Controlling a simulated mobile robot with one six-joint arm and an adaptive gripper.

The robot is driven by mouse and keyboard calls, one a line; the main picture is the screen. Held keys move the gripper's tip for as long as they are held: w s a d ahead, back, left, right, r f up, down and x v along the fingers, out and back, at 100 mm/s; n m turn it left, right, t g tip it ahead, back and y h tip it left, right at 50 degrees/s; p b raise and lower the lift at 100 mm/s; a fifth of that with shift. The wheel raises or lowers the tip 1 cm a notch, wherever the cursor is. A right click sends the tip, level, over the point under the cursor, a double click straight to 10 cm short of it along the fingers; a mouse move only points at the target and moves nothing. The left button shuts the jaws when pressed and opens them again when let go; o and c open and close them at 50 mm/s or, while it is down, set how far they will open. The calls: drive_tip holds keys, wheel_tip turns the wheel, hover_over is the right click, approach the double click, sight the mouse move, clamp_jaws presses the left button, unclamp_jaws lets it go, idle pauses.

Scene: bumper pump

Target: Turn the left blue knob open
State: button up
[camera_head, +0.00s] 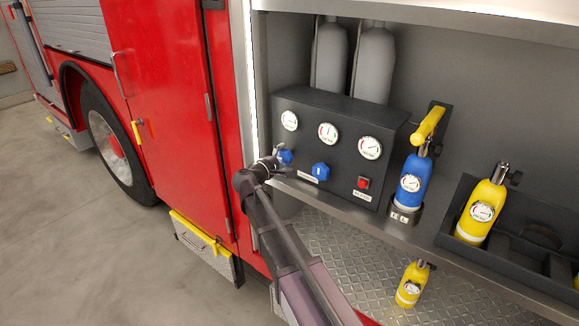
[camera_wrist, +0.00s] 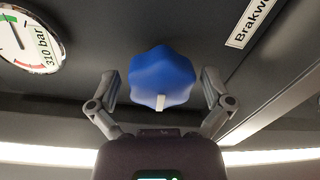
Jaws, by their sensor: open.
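The left blue knob (camera_head: 285,156) is on the front of a dark control panel (camera_head: 310,112), below the leftmost gauge. In the wrist view the blue lobed knob (camera_wrist: 162,78) shows a white mark at its lower edge. My gripper (camera_head: 272,160) is at this knob and partly covers it in the head view. In the wrist view my gripper (camera_wrist: 166,90) is open, with one finger on each side of the knob. A gap shows between each finger and the knob. The second blue knob (camera_head: 321,171) is to the right on the same panel.
A red button (camera_head: 363,182) and several gauges are on the panel. The shelf edge (camera_head: 330,203) runs below the panel.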

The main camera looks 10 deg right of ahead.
drive_tip(key=shift+m, duration=0.4)
drive_tip(key=m, duration=0.3)
drive_tip(key=shift+m, duration=0.4)
drive_tip(key=m, duration=0.4)
drive_tip(key=shift+f+m, duration=0.1)
drive_tip(key=shift+m, duration=0.3)
drive_tip(key=m+b, duration=0.1)
drive_tip(key=m, duration=0.3)
drive_tip(key=shift+m+t, duration=0.4)
drive_tip(key=m, duration=0.4)
drive_tip(key=shift+m, duration=0.4)
drive_tip(key=v, duration=1.4)
drive_tip(key=s+d+f+n+g+y+p, duration=0.1)
drive_tip(key=s+d+f+g, duration=0.15)
drive_tip(key=d, duration=0.35)
drive_tip(key=s+d+f+g+y, duration=0.1)
drive_tip(key=s+d+f+g, duration=0.1)
drive_tip(key=d+f+g, duration=0.25)
drive_tip(key=s+d+f+n+g+y+p, duration=0.1)
drive_tip(key=s+d+f+n+g+y, duration=0.1)
drive_tip(key=s, duration=0.3)
drive_tip(key=s+d+f+n+g+y+p, duration=0.1)
drive_tip(key=s+d+f+n+g+y, duration=0.1)
drive_tip(key=s+d+f+g+y, duration=0.1)
drive_tip(key=shift+s+d+f+y+p, duration=0.35)
drive_tip(key=shift+s+d+f+y, duration=0.6)
drive_tip(key=shift+s, duration=0.9)
